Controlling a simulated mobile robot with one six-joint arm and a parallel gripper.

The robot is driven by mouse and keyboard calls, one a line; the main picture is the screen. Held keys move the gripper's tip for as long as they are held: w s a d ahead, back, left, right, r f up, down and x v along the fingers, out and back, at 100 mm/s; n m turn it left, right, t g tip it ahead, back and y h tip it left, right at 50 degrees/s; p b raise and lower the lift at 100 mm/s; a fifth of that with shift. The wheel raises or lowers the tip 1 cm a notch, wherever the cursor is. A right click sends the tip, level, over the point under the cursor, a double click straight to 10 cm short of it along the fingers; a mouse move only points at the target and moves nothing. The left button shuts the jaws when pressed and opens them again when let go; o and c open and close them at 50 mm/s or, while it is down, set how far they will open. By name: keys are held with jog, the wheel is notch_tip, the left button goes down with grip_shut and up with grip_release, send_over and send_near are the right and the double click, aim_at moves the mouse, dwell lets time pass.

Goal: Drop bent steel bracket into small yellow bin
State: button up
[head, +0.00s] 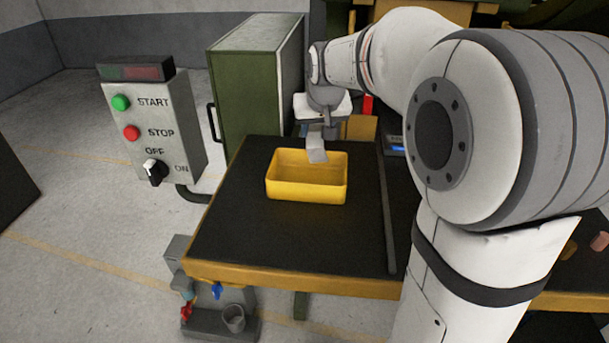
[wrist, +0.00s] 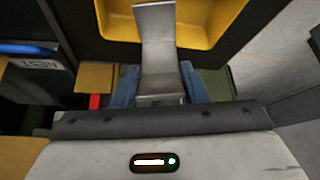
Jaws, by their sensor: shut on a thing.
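The bent steel bracket (head: 317,150) is a pale grey metal piece, held in my gripper (head: 316,127). In the head view it hangs from the gripper over the back right part of the small yellow bin (head: 305,190). In the wrist view the bracket (wrist: 156,50) stands out between the two blue-grey fingers of my gripper (wrist: 157,88), and its far end overlaps the yellow bin (wrist: 222,30). The bin looks empty where its inside shows. The exact height of the bracket above the bin is hard to tell.
The bin stands on a black-topped table (head: 240,240) with a yellow edge. A dark raised bar (head: 386,210) runs along the right of the bin. A green cabinet (head: 255,85) stands behind left, and a control box (head: 150,125) with START and STOP buttons at left.

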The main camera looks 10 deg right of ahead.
aim_at(315, 150)
jog(key=shift+f+b, duration=1.7)
jog(key=shift+f, duration=1.05)
jog(key=shift+a, duration=0.1)
jog(key=o, duration=1.2)
jog(key=shift+r, duration=0.1)
jog(key=v, duration=0.7)
jog(key=shift+s+r, duration=0.2)
jog(key=shift+r, duration=0.1)
